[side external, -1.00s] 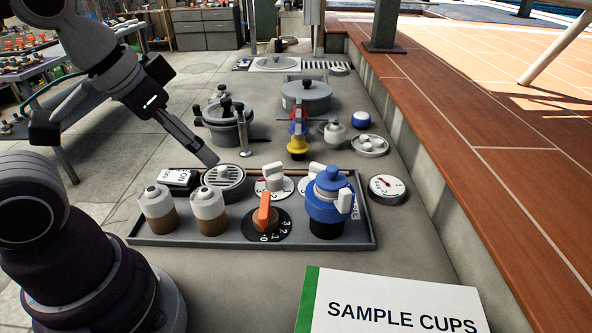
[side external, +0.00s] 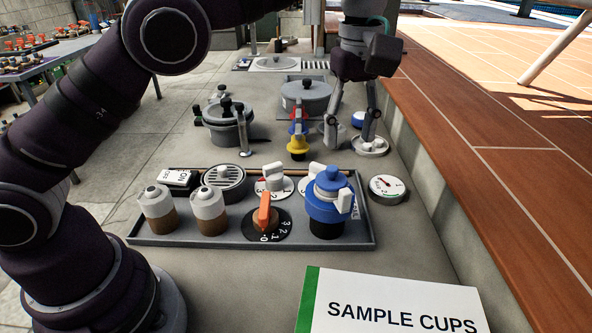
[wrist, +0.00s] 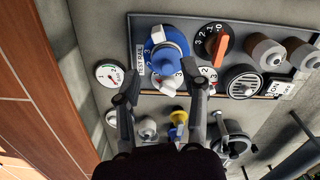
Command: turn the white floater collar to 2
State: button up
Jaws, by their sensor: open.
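Two white dials with raised white knobs and numbers stand in the back of the grey tray (side external: 190,241). One white dial (side external: 273,182) is in plain view in the side view, with a red mark; the other (side external: 304,184) is partly hidden behind a blue canister (side external: 327,205) with a white tab. I cannot tell which white part is the floater collar. In the wrist view one white dial (wrist: 166,87) shows between the fingers, beside the blue canister (wrist: 167,48). My gripper (side external: 350,148) is open and empty, above the deck behind the tray, with its fingers pointing down.
An orange-handled dial (side external: 265,220), two white-topped brown bottles (side external: 156,207) and a round grille (side external: 224,176) share the tray. A round gauge (side external: 387,188) stands right of it. A yellow, blue and red stack (side external: 298,143) and grey pots (side external: 306,95) stand behind. A raised wooden edge (side external: 480,160) bounds the right.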

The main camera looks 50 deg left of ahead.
aim_at(346, 192)
jog(key=shift+d+f, duration=0.3)
jog(key=shift+f, duration=0.3)
notch_tip(346, 192, down, 10)
jog(key=shift+r, duration=0.1)
grip_shut()
